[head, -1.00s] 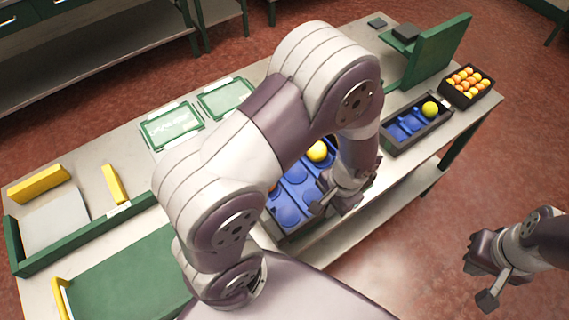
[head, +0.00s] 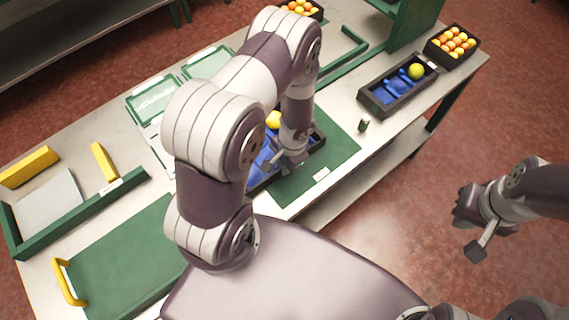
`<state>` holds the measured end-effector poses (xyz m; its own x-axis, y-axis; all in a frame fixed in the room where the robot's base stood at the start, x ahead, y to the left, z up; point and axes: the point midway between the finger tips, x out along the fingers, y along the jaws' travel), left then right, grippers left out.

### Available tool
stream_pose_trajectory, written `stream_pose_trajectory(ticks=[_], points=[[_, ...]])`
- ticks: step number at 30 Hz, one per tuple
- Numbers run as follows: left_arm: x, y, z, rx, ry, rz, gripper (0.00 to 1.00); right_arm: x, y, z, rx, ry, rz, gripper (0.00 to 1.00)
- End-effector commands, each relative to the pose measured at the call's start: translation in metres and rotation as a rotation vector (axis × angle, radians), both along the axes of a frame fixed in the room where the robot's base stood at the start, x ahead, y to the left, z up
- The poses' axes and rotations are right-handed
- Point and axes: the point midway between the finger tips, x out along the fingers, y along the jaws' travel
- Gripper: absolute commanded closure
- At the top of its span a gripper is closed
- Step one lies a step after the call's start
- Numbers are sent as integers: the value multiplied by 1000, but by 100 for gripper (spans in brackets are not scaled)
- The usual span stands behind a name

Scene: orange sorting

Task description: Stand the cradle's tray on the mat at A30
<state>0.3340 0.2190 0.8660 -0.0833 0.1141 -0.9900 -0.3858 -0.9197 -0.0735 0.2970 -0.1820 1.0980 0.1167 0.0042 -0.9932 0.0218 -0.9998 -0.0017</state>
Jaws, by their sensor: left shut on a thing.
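A dark tray with blue hollows (head: 258,168) and a yellow ball (head: 274,120) is at the middle of the table, partly hidden behind my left arm. My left gripper (head: 285,166) is shut on the tray's near right part; its fingertips are hard to make out. A dark green mat (head: 338,150) with a white label (head: 321,174) shows to the right of the tray and partly under it. The label is too small to read. I cannot tell whether the tray touches the mat. My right gripper (head: 468,228) is open and empty, off the table's near side.
Another dark tray (head: 375,104) with blue hollows and a yellow ball stands at right. Beyond it is a crate of oranges (head: 428,52). A small green block (head: 363,125) lies near the mat. Pale green frames (head: 153,98) are at the back. A yellow-handled green board (head: 120,262) is at left.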

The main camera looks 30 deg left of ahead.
Motion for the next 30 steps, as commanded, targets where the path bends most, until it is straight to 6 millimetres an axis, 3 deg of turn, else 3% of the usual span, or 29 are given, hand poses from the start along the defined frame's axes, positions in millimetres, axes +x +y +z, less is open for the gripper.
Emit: stream_pose_trajectory(ticks=[4,6,7,18,30], points=[[0,0,-4,0,0,0,100,0,0,-5,0,0,0,100],[0,0,-3,0,1,0,71,0,0,-3,0,0,0,100],[0,0,-3,0,1,0,62,0,0,-3,0,0,0,100],[1,-1,7,1,-1,1,62,0,0,2,0,0,0,100],[9,-12,101,0,-3,1,62,0,0,5,0,0,0,100]])
